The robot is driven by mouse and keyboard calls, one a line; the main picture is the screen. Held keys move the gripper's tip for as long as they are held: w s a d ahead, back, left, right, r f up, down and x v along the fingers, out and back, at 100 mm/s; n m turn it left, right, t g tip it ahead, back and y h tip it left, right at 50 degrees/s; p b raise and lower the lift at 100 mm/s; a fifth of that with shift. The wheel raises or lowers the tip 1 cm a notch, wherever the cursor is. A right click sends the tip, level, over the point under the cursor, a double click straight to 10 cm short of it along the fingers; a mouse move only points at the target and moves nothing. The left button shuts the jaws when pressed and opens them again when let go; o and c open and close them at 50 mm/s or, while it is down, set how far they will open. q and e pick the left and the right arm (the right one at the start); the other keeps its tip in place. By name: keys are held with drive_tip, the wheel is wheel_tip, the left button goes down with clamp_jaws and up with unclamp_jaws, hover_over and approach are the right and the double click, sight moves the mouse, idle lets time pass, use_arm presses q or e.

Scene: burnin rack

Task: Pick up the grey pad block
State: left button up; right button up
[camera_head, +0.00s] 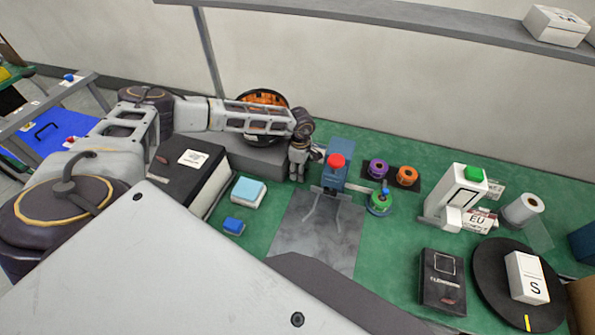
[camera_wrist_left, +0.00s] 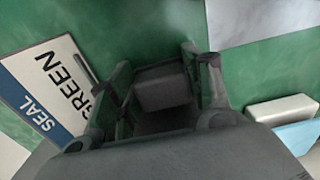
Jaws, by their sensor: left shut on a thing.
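The grey pad block (camera_wrist_left: 163,92) shows between the fingers of my left gripper (camera_wrist_left: 158,80) in the left wrist view. The fingers are shut on it, one on each side. In the head view the left gripper (camera_head: 297,172) points down over the green table, just left of the blue press with the red knob. The block cannot be made out there. Whether it touches the table is not clear. My right gripper is not in view.
The blue press (camera_head: 335,173) stands right of the gripper, by a grey mat (camera_head: 315,235). A light blue pad (camera_head: 249,190) and a small blue block (camera_head: 233,225) lie at the front left. A dark box (camera_head: 185,180) stands left. A "GREEN SEAL" label (camera_wrist_left: 50,85) lies close by.

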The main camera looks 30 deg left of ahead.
use_arm(q)
drive_tip(key=shift+r, duration=0.15)
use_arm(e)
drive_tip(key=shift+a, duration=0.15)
